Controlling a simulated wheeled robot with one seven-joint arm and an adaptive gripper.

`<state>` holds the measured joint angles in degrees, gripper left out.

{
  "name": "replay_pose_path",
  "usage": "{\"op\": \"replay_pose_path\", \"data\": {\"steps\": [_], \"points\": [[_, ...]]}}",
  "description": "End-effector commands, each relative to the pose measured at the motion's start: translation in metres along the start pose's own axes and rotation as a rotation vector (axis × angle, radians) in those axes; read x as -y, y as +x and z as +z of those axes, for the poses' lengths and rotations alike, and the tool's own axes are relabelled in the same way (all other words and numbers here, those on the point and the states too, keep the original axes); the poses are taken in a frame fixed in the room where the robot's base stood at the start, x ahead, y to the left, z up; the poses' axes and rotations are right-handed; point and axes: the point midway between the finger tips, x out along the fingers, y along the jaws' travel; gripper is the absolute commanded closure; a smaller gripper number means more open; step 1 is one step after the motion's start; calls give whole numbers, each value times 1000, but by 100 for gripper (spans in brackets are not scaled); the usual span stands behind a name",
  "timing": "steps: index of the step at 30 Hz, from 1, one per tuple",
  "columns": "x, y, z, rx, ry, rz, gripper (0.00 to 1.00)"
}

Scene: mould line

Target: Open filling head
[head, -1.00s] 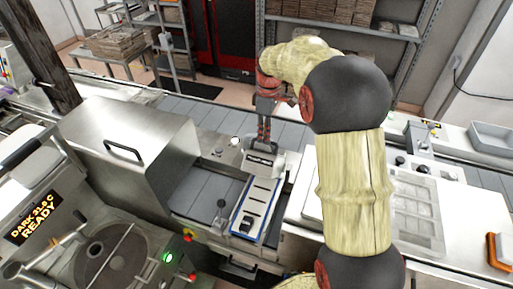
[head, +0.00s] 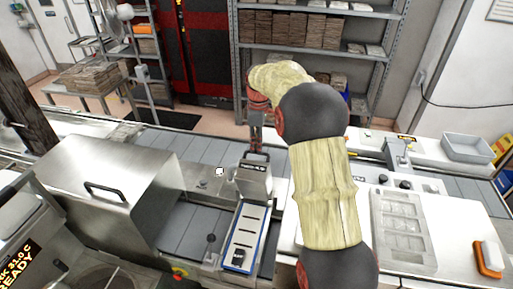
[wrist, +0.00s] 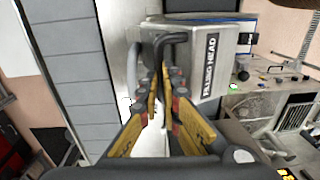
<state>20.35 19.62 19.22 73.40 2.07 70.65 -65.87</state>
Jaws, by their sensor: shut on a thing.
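The filling head (head: 254,186) is a grey metal block with a dark label, above the far end of the blue-edged tray (head: 244,238) in the head view. In the wrist view the filling head (wrist: 190,82) shows its "FILLING HEAD" label sideways and a dark bar handle (wrist: 174,38) on its near side. My gripper (head: 256,152) is at the handle, above the block. In the wrist view my gripper (wrist: 163,75) has its fingertips closed together on the handle. The fingers hide part of the handle.
A steel hood with a handle (head: 117,180) stands left of the tray. A white counter with a mould tray (head: 402,230) lies to the right, with an orange-edged block (head: 489,257). The conveyor (head: 195,146) runs behind. Shelves stand at the back.

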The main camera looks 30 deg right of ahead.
Motion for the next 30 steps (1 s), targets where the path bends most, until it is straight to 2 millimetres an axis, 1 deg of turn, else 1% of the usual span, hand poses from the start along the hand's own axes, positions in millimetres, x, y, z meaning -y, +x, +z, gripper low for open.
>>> {"op": "replay_pose_path", "data": {"steps": [1, 3, 4, 15, 30], "points": [[8, 25, 4, 19, -1, -40, 100], [8, 25, 4, 19, -1, -40, 100], [8, 25, 4, 19, -1, -40, 93], [8, 23, 4, 18, -1, -38, 72], [6, 14, 3, 13, 0, -28, 72]]}}
